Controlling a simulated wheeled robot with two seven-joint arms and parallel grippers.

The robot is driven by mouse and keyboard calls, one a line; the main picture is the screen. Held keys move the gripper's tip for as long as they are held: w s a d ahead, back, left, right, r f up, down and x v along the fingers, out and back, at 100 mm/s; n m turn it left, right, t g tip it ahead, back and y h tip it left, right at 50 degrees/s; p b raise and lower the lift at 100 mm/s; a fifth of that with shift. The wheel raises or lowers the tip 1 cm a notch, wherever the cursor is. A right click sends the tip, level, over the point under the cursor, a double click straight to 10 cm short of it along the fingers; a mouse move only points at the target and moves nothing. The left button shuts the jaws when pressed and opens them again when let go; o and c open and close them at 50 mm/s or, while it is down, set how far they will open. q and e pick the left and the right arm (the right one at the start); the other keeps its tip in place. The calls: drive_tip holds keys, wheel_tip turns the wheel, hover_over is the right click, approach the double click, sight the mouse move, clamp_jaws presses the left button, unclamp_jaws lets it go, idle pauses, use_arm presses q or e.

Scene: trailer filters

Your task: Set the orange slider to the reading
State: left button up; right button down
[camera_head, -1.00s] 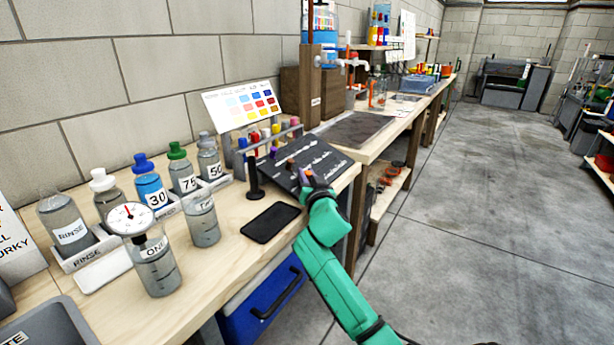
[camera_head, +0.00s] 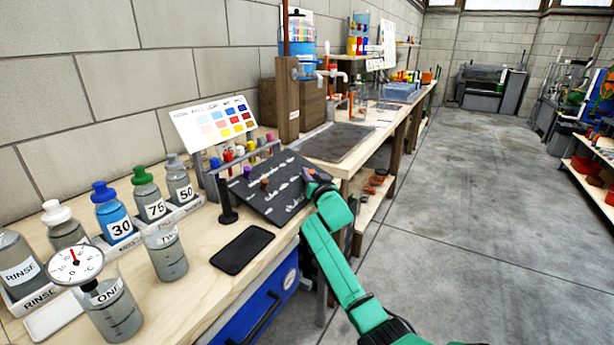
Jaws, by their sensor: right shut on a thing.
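A dark sloped board (camera_head: 262,205) with white markings stands on the bench and carries sliders with small coloured knobs. A purple knob (camera_head: 248,173) and a brownish-orange knob (camera_head: 264,184) show on its left part. My right gripper (camera_head: 312,178) is at the board's right edge, shut on a small knob. Bits of orange and purple show at its fingertips; the knob is mostly hidden, and it appears to be the orange slider. A round white dial with a red needle (camera_head: 75,263) sits at the beaker marked ONE (camera_head: 110,312). My left gripper is out of view.
A black flat tablet (camera_head: 242,250) and a black post (camera_head: 227,205) are in front of the board. Labelled bottles (camera_head: 112,215), a second beaker (camera_head: 166,252) and a colour chart (camera_head: 215,122) stand to the left.

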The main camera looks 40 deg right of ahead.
drive_tip(key=c, duration=0.7)
unclamp_jaws()
drive_tip(key=shift+c, duration=0.2)
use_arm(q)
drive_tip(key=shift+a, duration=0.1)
use_arm(e)
drive_tip(key=shift+s+a, duration=0.1)
drive_tip(key=shift+s, duration=0.05)
drive_tip(key=shift+s+a, duration=0.2)
drive_tip(key=shift+s, duration=0.1)
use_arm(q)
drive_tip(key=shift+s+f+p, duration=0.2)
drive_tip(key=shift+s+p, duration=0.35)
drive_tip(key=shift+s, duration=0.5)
use_arm(e)
drive_tip(key=v, duration=1.3)
drive_tip(key=shift+s+a, duration=0.2)
drive_tip(key=shift+s, duration=0.05)
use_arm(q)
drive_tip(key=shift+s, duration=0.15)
